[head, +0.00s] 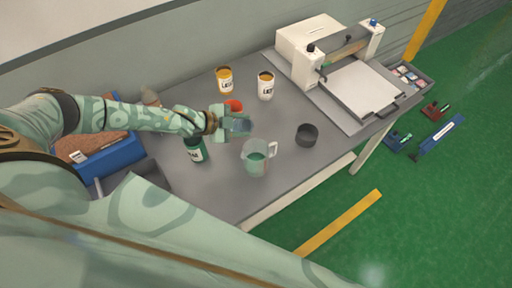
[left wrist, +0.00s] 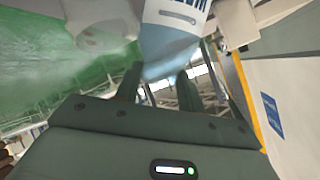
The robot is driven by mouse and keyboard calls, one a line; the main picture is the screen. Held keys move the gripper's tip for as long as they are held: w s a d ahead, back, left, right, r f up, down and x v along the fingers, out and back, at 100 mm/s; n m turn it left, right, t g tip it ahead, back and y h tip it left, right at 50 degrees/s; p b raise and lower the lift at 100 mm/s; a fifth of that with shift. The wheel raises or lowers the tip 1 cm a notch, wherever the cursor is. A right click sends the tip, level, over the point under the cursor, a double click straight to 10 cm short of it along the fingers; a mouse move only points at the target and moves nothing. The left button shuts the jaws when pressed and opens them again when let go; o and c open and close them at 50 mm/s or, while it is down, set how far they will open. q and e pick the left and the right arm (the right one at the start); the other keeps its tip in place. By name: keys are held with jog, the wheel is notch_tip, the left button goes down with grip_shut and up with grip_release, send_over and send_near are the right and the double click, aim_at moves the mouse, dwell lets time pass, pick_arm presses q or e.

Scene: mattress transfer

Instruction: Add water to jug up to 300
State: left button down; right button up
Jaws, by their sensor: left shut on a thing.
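A clear jug (head: 256,158) with a handle stands on the grey table, with greenish contents low inside. Its scale marks are too small to read. My left gripper (head: 230,124) is up and to the left of the jug in the head view, apart from it. It is shut on a bluish see-through container (head: 241,125), seemingly tilted, partly hidden by the fingers. In the left wrist view this container (left wrist: 172,38) shows pale blue with blue lettering, beyond the fingers (left wrist: 160,88). No stream of water shows. My right gripper is not in view.
A dark green bottle (head: 195,150) stands left of the jug and a dark round bowl (head: 307,134) right of it. Two labelled tins (head: 265,86) and an orange-red item (head: 233,105) are behind.

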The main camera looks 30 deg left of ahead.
pick_arm(q)
jog(key=shift+s+d+r, duration=0.1)
jog(key=shift+s, duration=0.05)
dwell(0.3)
jog(key=shift+d, duration=0.1)
jog(key=shift+m+y, duration=0.3)
jog(key=shift+s+d+r+p, duration=0.1)
jog(key=shift+p, duration=0.2)
jog(key=shift+t, duration=0.3)
jog(key=shift+d, duration=0.1)
